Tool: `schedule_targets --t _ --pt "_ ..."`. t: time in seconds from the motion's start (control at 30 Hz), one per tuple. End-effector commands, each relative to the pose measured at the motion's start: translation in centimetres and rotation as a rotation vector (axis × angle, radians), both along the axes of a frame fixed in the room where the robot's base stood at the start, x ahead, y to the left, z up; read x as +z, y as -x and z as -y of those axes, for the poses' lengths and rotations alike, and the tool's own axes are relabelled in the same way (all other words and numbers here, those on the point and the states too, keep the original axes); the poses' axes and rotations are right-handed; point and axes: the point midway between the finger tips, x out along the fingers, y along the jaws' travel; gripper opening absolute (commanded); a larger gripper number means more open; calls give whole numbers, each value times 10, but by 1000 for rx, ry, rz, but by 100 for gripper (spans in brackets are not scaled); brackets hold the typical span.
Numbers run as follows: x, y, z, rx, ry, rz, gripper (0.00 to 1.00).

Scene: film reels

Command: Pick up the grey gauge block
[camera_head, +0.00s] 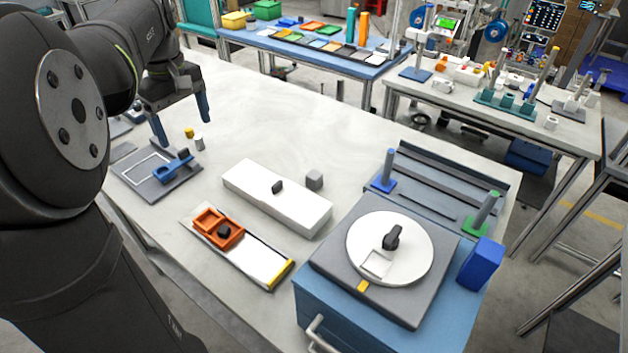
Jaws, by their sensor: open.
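The grey gauge block (314,179) is a small grey cube.
The white box (250,190) and an orange tray (207,219) lie in front. A turntable with a white disc (365,235) and upright blue (384,171) and green (487,209) pegs stand right. A blue fixture (174,166) sits left. The table behind the block is clear.

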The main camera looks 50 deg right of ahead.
Motion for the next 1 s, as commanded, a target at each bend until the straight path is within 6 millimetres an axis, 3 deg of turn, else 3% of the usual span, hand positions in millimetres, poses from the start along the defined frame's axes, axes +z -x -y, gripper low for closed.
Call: schedule_targets --t 0.03,0.1,0.37,0.47,0.57,0.67,0.8,1.0 --pt "0 0 0 0 0 0 72" --pt "0 0 0 0 0 0 62" --pt "0 0 1 -6 0 0 62" --pt "-4 0 16 -72 0 -1 62" --pt "-16 2 51 -243 -2 -3 62" --pt "-34 10 103 -501 -3 -4 62" --pt "-65 34 183 -898 -2 -4 62" --pt "-107 79 266 -1353 -1 -2 62"
